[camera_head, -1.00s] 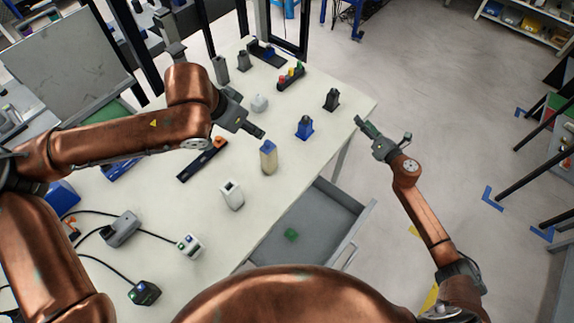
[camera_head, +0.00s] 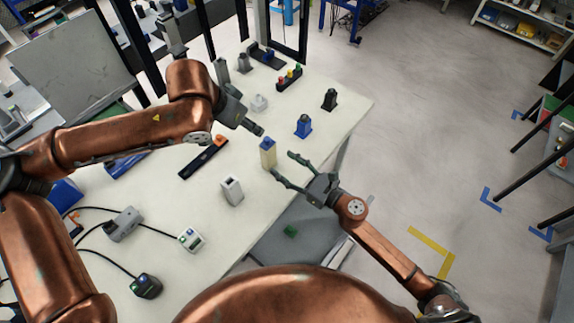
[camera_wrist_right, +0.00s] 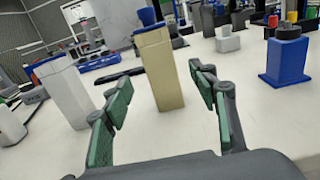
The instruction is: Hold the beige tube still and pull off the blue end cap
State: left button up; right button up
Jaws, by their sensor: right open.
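The beige tube (camera_head: 268,156) stands upright on the white table, with the blue end cap (camera_head: 267,143) on its top. In the right wrist view the tube (camera_wrist_right: 161,75) is ahead between the fingers, and the cap (camera_wrist_right: 147,17) shows at the top of that view. My right gripper (camera_head: 283,164) is open, its fingers pointing at the tube from the right. It also shows in the right wrist view (camera_wrist_right: 158,90), with nothing between its green pads at their near ends. My left gripper (camera_head: 258,129) is just above and behind the tube; its finger gap is not clear.
A blue block with a dark top (camera_head: 303,126) stands right of the tube. A white block (camera_head: 232,191) stands nearer, to the left. A black bar with an orange part (camera_head: 204,157) lies left. An open grey drawer (camera_head: 300,237) is below the table's right edge.

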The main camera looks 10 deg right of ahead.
aim_at(273, 156)
jog(key=x, duration=0.7)
jog(key=shift+w+a+f, duration=0.1)
jog(key=shift+w+a, duration=0.1)
